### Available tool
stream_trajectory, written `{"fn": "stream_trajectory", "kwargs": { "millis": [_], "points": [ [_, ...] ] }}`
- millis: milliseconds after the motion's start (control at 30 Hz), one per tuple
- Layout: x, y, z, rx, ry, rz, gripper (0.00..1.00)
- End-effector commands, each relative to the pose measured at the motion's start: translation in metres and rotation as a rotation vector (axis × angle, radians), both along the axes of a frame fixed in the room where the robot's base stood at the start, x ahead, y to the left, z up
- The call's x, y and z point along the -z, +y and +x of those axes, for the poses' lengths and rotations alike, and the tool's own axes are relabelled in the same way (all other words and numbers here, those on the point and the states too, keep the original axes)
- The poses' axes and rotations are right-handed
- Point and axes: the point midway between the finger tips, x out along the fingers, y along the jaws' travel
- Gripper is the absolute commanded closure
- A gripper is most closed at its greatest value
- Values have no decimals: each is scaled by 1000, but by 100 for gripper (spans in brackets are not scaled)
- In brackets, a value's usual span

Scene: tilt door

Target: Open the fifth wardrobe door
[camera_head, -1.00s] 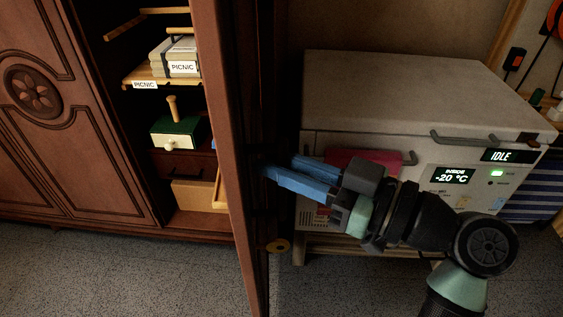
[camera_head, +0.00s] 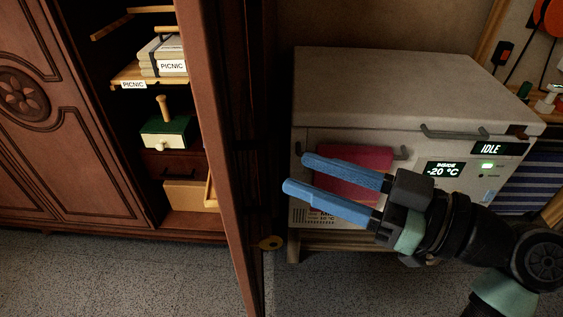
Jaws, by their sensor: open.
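The wardrobe's dark red-brown wood front (camera_head: 75,150) fills the left side, with a carved round flower on a closed door. Right of it one compartment is uncovered and its shelves show. A wardrobe door (camera_head: 222,150) stands swung out, seen nearly edge-on, just right of that compartment. I cannot tell from this view which door number it is. My gripper (camera_head: 295,173) has two blue fingers, spread apart with nothing between them. It points left, in front of the white freezer, with a gap between its fingertips and the door.
The white chest freezer (camera_head: 400,85) with a display reading -20 °C stands behind my gripper. A red cloth (camera_head: 355,178) hangs on its front. Inside the wardrobe are boxes marked PICNIC (camera_head: 170,67) and a green box (camera_head: 165,133). Grey floor (camera_head: 130,280) is clear in front.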

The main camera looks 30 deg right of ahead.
Motion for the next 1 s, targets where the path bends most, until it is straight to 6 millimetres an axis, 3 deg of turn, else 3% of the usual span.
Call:
{"fn": "stream_trajectory", "kwargs": {
  "millis": [200,400,1000],
  "points": [
    [0,-27,-38,4,-1,1,51],
    [0,-39,-54,0,0,0,51],
    [0,-40,-57,-1,1,1,51]
  ]
}}
